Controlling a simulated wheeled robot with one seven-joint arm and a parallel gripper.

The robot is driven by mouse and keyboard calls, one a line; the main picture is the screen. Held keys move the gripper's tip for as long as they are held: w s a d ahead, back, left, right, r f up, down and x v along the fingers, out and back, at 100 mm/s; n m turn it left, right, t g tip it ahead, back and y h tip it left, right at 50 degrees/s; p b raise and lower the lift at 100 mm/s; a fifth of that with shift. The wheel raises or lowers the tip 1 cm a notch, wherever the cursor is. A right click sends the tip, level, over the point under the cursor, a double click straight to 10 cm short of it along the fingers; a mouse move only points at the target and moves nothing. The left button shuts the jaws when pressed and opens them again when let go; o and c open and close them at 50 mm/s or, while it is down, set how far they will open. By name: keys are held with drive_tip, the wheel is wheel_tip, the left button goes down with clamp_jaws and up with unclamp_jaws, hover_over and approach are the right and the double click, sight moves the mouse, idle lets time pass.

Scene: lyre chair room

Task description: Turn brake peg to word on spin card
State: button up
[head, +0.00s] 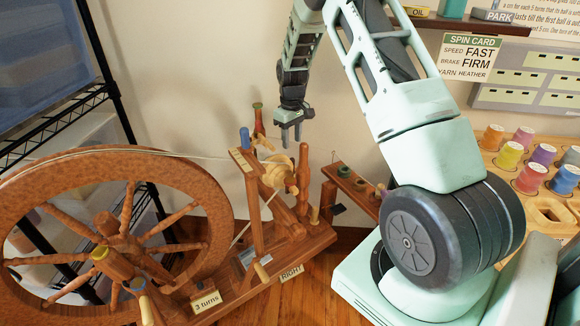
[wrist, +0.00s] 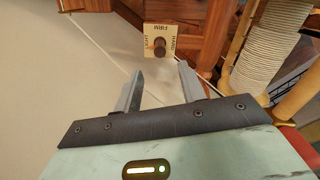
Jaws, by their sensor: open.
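The spin card (head: 472,58) on the wall reads speed FAST, brake FIRM, yarn HEATHER. In the wrist view a small pale plate (wrist: 151,52) carries the words LIGHT at left, FIRM at top and HARD at right. The brown round brake peg (wrist: 160,46) stands at its middle; I cannot tell which word it points to. My gripper (wrist: 161,70) is open and empty, its fingers apart and pointing toward the plate, with the peg beyond the fingertips. In the head view my gripper (head: 291,130) hangs above the spinning wheel's bobbin end.
The spinning wheel (head: 170,165) fills the left, with a thread running to the bobbin (head: 278,174). A wound cream bobbin (wrist: 262,60) stands right of the plate in the wrist view. Colored spools (head: 510,155) sit at right. A black rack (head: 105,60) stands at left.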

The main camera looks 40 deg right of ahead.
sight(292, 158)
wheel_tip(292, 158, down, 11)
drive_tip(key=shift+r+b, duration=0.15)
drive_tip(key=shift+b, duration=0.3)
clamp_jaws()
